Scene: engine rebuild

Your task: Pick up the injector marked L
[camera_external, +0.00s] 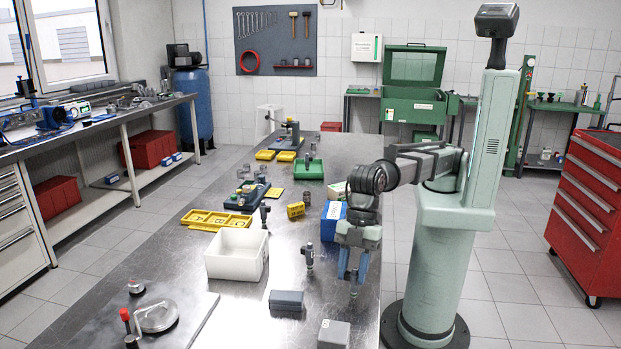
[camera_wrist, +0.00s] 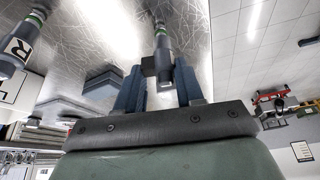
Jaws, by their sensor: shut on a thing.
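My gripper (camera_external: 352,272) points down over the front right part of the metal table. Its two blue-grey fingers are shut on a dark grey injector (camera_external: 354,289), which stands about upright. In the wrist view the injector (camera_wrist: 162,45) is between the fingertips (camera_wrist: 160,72); no letter on it can be read. Whether it touches the table I cannot tell. A second injector (camera_external: 309,256) stands to the left of the gripper. In the wrist view, an injector with a white R label (camera_wrist: 17,47) is at the left edge.
A white bin (camera_external: 232,269) is left of the gripper. A dark grey block (camera_external: 286,300) and a lighter labelled block (camera_external: 334,335) lie in front. A blue box (camera_external: 329,226) stands close behind. Yellow trays (camera_external: 215,221) are farther left. A metal plate (camera_external: 195,325) occupies the front left.

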